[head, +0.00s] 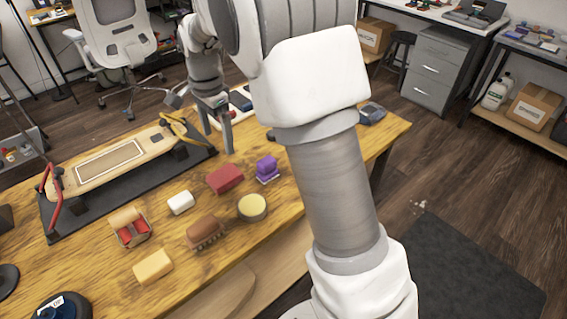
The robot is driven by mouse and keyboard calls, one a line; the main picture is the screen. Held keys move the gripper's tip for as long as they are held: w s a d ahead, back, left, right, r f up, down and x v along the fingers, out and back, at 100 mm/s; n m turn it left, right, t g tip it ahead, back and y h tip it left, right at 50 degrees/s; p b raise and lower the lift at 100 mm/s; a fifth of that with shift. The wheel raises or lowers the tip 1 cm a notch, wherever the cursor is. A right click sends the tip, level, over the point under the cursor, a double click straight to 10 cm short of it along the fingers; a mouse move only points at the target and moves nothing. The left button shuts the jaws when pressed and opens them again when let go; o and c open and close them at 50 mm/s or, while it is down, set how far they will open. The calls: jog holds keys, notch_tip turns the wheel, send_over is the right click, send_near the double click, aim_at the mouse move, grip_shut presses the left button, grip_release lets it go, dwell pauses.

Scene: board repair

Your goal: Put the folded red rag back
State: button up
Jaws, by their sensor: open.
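The folded red rag (225,179) lies flat on the wooden table, among several small items near the middle. My gripper (214,128) points down above the far part of the table, beyond the rag and slightly left of it in the picture. Its two fingers are apart, and I see nothing held between them. The gripper is clear of the rag. My arm hides part of the table's right side.
Around the rag are a white block (180,202), a purple brush (267,167), a round yellow tin (252,207), a brown brush (205,231) and a yellow sponge (153,266). A wooden deck (110,162) with clamps lies on a black mat (196,160) at left.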

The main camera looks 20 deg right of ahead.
jog(key=s+d+r+n+t, duration=0.1)
jog(key=s+d+r+n, duration=0.25)
jog(key=s+r, duration=0.3)
jog(key=s+d+r+n+t, duration=0.2)
jog(key=s+d+n, duration=0.1)
jog(key=s, duration=0.7)
jog(key=s+d+r+n+t, duration=0.2)
jog(key=s+n, duration=0.4)
jog(key=s, duration=0.4)
jog(key=shift+s+d+r, duration=0.15)
jog(key=shift+s+d, duration=0.2)
jog(key=shift+d, duration=0.5)
jog(key=shift+r, duration=0.1)
